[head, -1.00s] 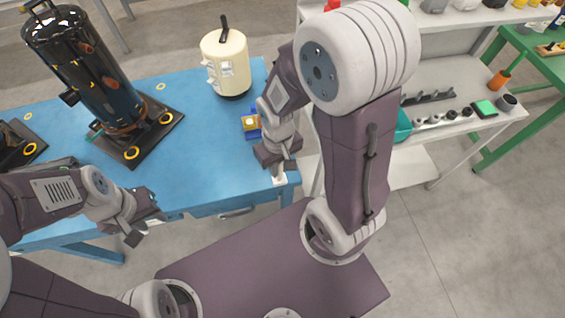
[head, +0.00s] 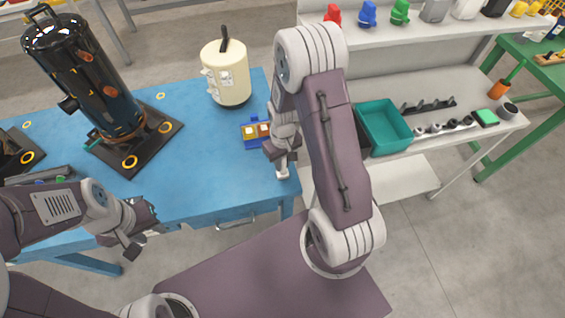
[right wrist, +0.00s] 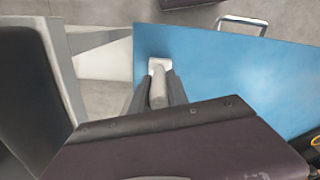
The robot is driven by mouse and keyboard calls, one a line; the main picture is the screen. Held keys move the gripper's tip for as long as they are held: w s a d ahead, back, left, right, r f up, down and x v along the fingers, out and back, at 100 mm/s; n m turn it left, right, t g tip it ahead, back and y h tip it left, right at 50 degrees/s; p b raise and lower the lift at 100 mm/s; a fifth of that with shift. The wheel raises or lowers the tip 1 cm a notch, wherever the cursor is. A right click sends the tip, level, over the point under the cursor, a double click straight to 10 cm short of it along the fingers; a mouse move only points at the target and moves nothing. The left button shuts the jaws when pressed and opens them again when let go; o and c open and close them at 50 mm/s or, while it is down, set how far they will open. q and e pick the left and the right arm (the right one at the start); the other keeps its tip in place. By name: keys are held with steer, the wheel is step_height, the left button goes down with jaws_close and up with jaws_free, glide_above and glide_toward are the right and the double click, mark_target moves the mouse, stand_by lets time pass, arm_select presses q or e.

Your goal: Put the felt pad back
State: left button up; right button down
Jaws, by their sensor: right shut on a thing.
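My right gripper (head: 281,161) points down over the front right corner of the blue table (head: 215,180). It is shut on a small whitish piece with a pale stem, which looks like the felt pad (head: 283,174). In the right wrist view the pad (right wrist: 159,65) sticks out past the fingertips (right wrist: 158,95), over the table near its edge. I cannot tell whether it touches the table top. My left gripper (head: 142,232) is open and empty by the table's front edge, left of the drawer handle.
A small blue tray (head: 251,145) with yellow and orange blocks lies just behind my right gripper. A cream tank (head: 228,75) and a black compressor (head: 85,75) stand farther back. A teal bin (head: 388,132) and a green pad (head: 486,117) are on the right shelf.

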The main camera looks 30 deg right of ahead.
steer(key=c, duration=1.6)
jaws_free()
steer(key=shift+s+f, duration=0.1)
steer(key=o, duration=0.3)
step_height(320, 180, up, 12)
steer(key=shift+r+p, duration=0.1)
steer(key=shift+p, duration=0.9)
steer(key=shift+m+t, duration=0.5)
steer(key=shift+t, duration=0.1)
steer(key=s+a, duration=0.1)
steer(key=s, duration=0.1)
steer(key=s+a+r, duration=0.1)
steer(key=s+a, duration=0.1)
steer(key=s, duration=0.1)
steer(key=s+a+r, duration=0.1)
steer(key=s+a, duration=0.1)
steer(key=s, duration=0.1)
steer(key=shift+s+p, duration=0.1)
steer(key=shift+p, duration=0.2)
steer(key=shift+s, duration=0.1)
